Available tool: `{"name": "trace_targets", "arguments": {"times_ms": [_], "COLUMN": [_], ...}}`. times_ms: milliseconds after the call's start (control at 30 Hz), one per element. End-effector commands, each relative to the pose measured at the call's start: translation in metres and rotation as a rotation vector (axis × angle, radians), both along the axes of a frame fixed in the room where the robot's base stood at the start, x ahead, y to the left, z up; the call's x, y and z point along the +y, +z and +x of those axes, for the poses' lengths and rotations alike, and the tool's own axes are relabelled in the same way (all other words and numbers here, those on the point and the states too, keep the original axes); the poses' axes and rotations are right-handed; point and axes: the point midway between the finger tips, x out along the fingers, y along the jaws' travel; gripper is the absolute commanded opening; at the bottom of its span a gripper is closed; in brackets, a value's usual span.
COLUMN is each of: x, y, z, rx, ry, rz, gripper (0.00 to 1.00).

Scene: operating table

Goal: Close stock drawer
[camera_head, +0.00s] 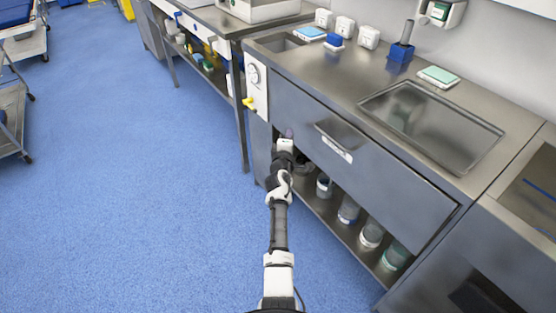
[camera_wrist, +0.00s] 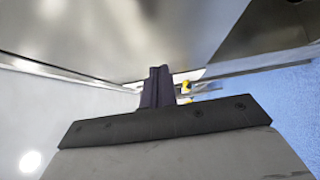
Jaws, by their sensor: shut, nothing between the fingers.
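The stock drawer has a wide grey front (camera_head: 390,165) below the steel counter, with a metal handle and a white label (camera_head: 337,148). I cannot tell for sure how far it stands out. My gripper (camera_head: 289,133) is at the lower left part of the drawer front, left of the handle. I cannot tell whether it touches the front. In the wrist view, the dark fingers (camera_wrist: 158,86) are together with nothing between them. Smooth grey metal panels (camera_wrist: 160,35) are close around them.
An open shelf (camera_head: 325,207) under the drawer holds several jars (camera_head: 348,209). A sink (camera_head: 430,120) is set in the counter above. Blue floor (camera_head: 130,200) is clear to the left; a cart (camera_head: 12,115) stands beyond.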

Motion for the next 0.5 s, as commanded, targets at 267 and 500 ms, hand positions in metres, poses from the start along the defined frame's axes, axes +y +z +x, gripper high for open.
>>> {"name": "trace_targets", "arguments": {"times_ms": [267,500], "x": [0.013,0.022], "y": [-0.002,-0.003], "z": [-0.050,-0.086], "rx": [0.003,0.003], "ry": [0.004,0.007], "rz": [0.002,0.001], "gripper": [0.00,0.00]}}
